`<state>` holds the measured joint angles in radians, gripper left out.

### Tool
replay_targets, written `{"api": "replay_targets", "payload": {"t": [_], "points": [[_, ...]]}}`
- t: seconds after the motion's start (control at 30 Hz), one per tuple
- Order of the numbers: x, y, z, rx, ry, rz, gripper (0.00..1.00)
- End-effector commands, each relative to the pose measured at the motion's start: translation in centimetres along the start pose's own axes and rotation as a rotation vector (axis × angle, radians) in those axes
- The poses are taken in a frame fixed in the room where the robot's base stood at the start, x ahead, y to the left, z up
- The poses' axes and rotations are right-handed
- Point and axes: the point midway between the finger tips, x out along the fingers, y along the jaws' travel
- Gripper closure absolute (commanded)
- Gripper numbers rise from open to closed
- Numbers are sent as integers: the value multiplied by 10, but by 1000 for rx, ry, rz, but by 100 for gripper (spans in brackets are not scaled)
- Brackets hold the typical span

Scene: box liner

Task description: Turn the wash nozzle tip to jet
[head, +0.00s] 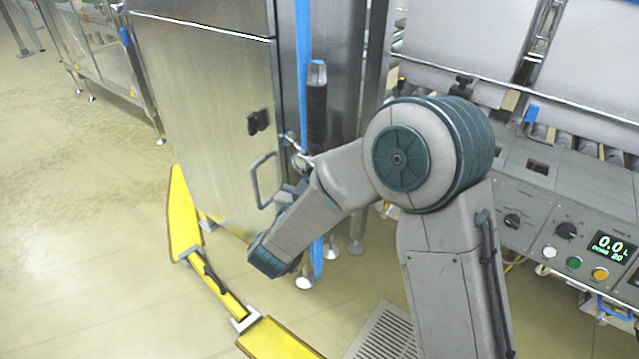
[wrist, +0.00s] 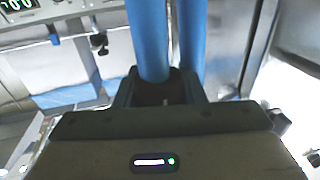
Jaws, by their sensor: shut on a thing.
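The wash nozzle shows in the head view as an upright wand with a black ribbed grip (head: 317,112) and a grey upper end (head: 317,74), beside a blue hose (head: 303,30). My gripper (head: 292,192) is at its lower end, in front of the steel cabinet, and my forearm partly hides it. In the wrist view my gripper (wrist: 158,92) is shut around a dark piece where a thick blue tube (wrist: 148,40) meets the fingers. A second blue length (wrist: 191,45) runs beside it. The nozzle's tip setting cannot be read.
The steel cabinet (head: 205,110) with its handle stands left of the nozzle. A control panel (head: 545,225) with knobs, buttons and a lit display is at the right. A yellow curved floor barrier (head: 182,215) lies at lower left. Open floor (head: 70,220) is at the left.

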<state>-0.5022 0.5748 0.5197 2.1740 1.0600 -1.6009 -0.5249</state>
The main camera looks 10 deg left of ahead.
Motion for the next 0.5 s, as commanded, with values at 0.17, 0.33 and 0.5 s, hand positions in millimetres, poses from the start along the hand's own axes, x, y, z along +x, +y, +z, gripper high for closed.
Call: {"api": "replay_targets", "payload": {"t": [0.17, 0.33, 0.5], "points": [[0, 0, 2, -2, -3, 2, 87], [0, 0, 2, -2, -3, 3, 87], [0, 1, 1, -2, -2, 3, 42]]}}
